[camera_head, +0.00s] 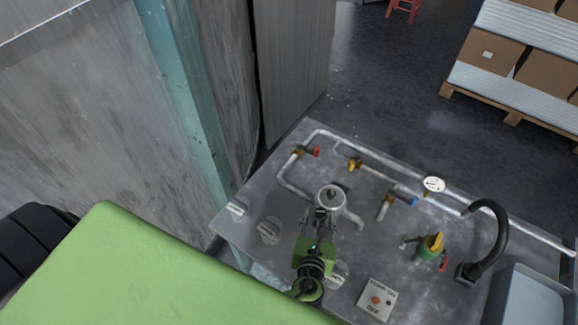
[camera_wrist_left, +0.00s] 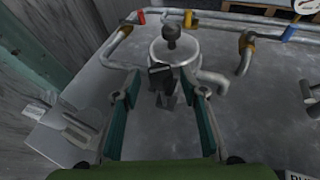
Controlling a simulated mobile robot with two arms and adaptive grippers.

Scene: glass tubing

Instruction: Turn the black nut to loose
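A silver round vessel (camera_head: 328,203) stands on the grey metal bench top. In the left wrist view the vessel (camera_wrist_left: 181,51) has a dark knob or nut (camera_wrist_left: 172,34) on top, which I take for the black nut. A black angular part (camera_wrist_left: 161,77) sits on the vessel's near side. My left gripper (camera_head: 318,217) is just in front of the vessel. In the left wrist view its two fingers (camera_wrist_left: 165,92) are wide apart, one on each side of the black part, with nothing held. I cannot tell whether they touch anything. My right gripper is not in view.
Grey pipes (camera_head: 385,175) with a red-handled valve (camera_head: 315,152) and a blue-handled valve (camera_head: 413,201) run behind the vessel. A gauge (camera_head: 433,185), a green valve with yellow top (camera_head: 432,245), a black curved spout (camera_head: 498,225) and a button box (camera_head: 377,299) stand right.

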